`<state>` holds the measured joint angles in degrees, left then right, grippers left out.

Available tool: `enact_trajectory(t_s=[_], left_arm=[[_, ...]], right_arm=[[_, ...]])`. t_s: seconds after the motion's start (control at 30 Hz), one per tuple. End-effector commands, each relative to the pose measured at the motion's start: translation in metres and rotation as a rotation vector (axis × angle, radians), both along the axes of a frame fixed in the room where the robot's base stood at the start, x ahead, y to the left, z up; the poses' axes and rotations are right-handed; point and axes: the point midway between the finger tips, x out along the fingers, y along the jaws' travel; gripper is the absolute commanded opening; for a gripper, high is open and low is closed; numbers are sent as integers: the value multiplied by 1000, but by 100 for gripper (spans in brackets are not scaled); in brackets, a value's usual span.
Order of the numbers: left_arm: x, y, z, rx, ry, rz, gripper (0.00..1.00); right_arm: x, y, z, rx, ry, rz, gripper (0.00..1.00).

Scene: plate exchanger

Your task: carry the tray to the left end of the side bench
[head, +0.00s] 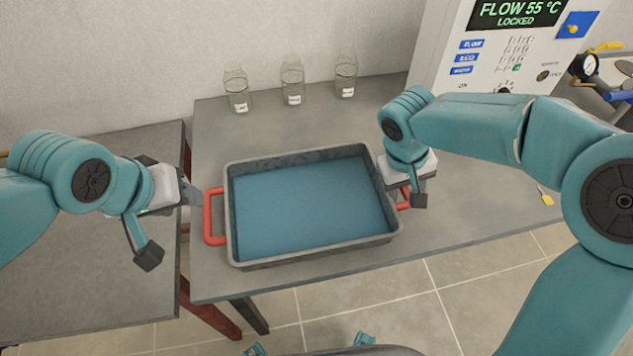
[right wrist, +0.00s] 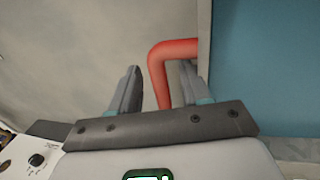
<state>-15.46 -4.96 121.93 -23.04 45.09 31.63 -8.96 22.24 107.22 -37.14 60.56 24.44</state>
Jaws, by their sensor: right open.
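The tray (head: 236,258) is grey with a blue inside and red handles, and lies flat on the grey bench. Its left red handle (head: 210,226) is uncovered beside my left gripper (head: 192,194), whose fingers are close to it; the finger opening does not show clearly. My right gripper (head: 405,190) is at the tray's right end and partly hides the right handle. In the right wrist view the right gripper (right wrist: 155,92) is open, with the red handle (right wrist: 160,72) between its fingers, apart from the left finger. The tray wall (right wrist: 203,50) shows beside it.
Another bench (head: 80,290) stands at the left, beyond a narrow gap. Three glass jars (head: 292,78) stand along the back. A control panel (head: 490,60) reads "FLOW 55 °C LOCKED" at the back right. A small yellow-tipped item (head: 546,198) lies at the right.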

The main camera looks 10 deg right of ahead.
Motion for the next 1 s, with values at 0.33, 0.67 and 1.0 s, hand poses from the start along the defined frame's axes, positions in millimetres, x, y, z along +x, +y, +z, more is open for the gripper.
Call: enact_trajectory(t_s=[0.33, 0.67, 1.0], left_arm=[[-2, 0, 3, 0, 1, 0, 47], [-1, 0, 3, 0, 1, 0, 47], [-1, 0, 3, 0, 1, 0, 47]], right_arm=[[0, 12, 55, 1, -7, 0, 47], [-2, 24, 111, 1, -2, -1, 47], [-2, 25, 118, 0, 0, 0, 47]])
